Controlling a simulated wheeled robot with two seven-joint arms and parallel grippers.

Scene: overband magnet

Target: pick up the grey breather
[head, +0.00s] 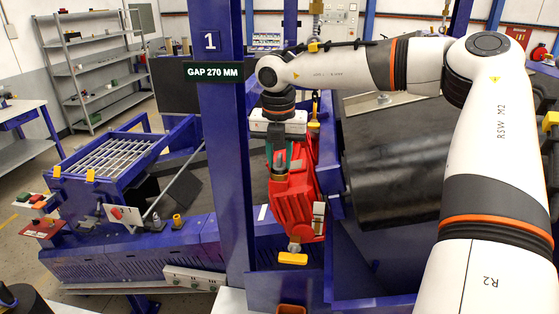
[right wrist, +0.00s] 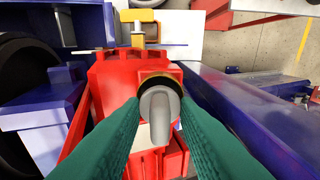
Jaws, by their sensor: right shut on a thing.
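The grey breather (right wrist: 160,118) is a round grey cap with a raised bar, above a brass-coloured ring in the right wrist view. It also shows in the head view (head: 280,158) over the red gear housing (head: 292,200). My right gripper (right wrist: 160,100) points down over the housing, its green fingers shut on the breather from both sides. I cannot tell whether the breather still touches the ring. My left gripper is not in view.
A blue post (head: 222,150) with a "GAP 270 MM" sign stands just left of the housing. A black drum (head: 390,165) lies to its right. A yellow-topped fitting (head: 292,258) sticks out at the housing's near end. Blue frame beams surround it.

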